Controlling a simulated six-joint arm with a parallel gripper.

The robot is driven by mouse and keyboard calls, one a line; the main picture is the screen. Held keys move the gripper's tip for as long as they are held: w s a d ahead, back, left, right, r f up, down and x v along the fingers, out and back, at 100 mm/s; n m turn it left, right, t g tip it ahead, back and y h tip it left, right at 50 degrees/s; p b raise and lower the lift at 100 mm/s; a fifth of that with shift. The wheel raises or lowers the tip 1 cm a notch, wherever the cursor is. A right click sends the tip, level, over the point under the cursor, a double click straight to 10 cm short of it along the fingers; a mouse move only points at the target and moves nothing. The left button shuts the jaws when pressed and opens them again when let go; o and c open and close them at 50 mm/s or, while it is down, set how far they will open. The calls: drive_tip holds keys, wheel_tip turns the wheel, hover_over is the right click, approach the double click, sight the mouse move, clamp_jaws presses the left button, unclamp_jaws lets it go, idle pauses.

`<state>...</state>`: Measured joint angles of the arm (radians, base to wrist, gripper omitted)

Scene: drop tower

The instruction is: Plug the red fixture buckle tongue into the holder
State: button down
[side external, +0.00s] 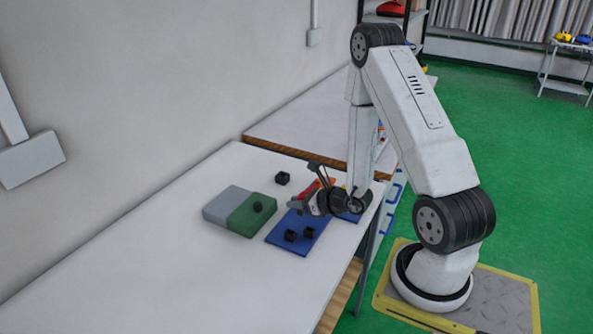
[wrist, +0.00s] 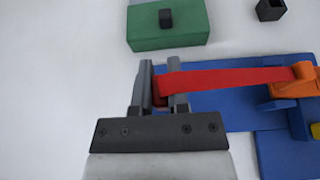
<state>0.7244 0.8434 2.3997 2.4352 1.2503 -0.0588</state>
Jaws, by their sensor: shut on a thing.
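A long red piece (wrist: 225,79), seemingly the buckle tongue, runs across the wrist view from between my fingers to an orange part (wrist: 294,84) at the right. My gripper (wrist: 160,73) is shut on its left end. In the side view my gripper (side external: 308,203) is low over the table, with red beside it. The red piece lies above a blue plate (wrist: 225,110); whether it touches it I cannot tell. Which part is the holder is unclear, and the red piece's gripped end is partly hidden by my fingers.
A green block (wrist: 165,37) with a black knob (wrist: 165,18) stands beyond my fingers, joined to a grey block (side external: 226,203) in the side view. A black hollow cube (wrist: 270,10) lies at the back. Black pieces (side external: 291,235) sit on the blue plate. The table's left is clear.

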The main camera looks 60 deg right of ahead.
drive_tip(key=shift+s+d+f, duration=0.8)
drive_tip(key=shift+s+f, duration=0.25)
drive_tip(key=shift+s, duration=0.05)
drive_tip(key=shift+f, duration=0.2)
drive_tip(key=shift+f, duration=0.7)
drive_tip(key=shift+f, duration=0.7)
drive_tip(key=shift+f, duration=0.35)
drive_tip(key=shift+f, duration=0.85)
idle(0.7)
drive_tip(key=c, duration=0.5)
unclamp_jaws()
drive_tip(key=shift+c, duration=0.2)
